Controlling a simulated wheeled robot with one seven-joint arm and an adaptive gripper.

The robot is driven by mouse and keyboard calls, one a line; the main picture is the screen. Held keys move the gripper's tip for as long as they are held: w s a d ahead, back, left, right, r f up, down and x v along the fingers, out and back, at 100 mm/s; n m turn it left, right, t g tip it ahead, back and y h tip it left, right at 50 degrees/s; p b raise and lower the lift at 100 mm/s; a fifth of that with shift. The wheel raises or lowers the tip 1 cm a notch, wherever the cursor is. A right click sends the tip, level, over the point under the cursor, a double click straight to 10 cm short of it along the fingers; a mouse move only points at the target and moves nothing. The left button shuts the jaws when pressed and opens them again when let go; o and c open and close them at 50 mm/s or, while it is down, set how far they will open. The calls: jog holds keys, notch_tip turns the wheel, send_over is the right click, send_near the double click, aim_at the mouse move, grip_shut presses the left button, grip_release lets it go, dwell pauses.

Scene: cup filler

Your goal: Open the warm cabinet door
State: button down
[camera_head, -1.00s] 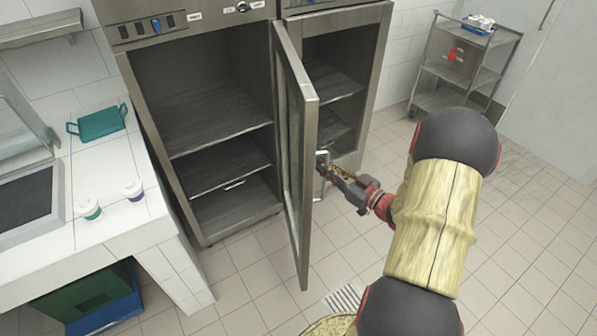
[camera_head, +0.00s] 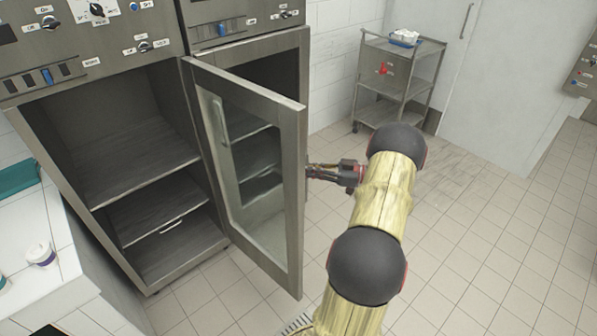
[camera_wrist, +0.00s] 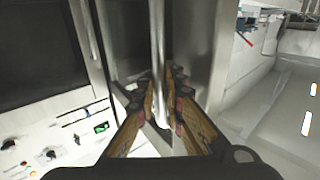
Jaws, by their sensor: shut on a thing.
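The steel-framed glass cabinet door (camera_head: 292,150) stands swung out from the front, joined near the post between the two cabinet openings. Its broad face and glass show in the head view. My gripper (camera_head: 316,172) is at the door's free edge, on its far side, with its fingertips partly hidden by the frame. In the wrist view, my gripper (camera_wrist: 160,110) has its fingers on either side of a vertical metal handle bar (camera_wrist: 158,60) and is shut on it. The left cabinet opening (camera_head: 120,125) shows empty shelves. I cannot read which cabinet is the warm one.
The right cabinet opening (camera_head: 270,75) lies partly behind the door. A steel cart (camera_head: 395,85) stands at the back. A white-tiled counter (camera_head: 50,225) with a cup (camera_head: 40,255) is at the left. The tiled floor to the right is clear.

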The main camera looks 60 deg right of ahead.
jog(key=shift+d, duration=0.55)
jog(key=c, duration=1.9)
grip_release()
jog(key=v, duration=1.2)
jog(key=shift+d, duration=0.15)
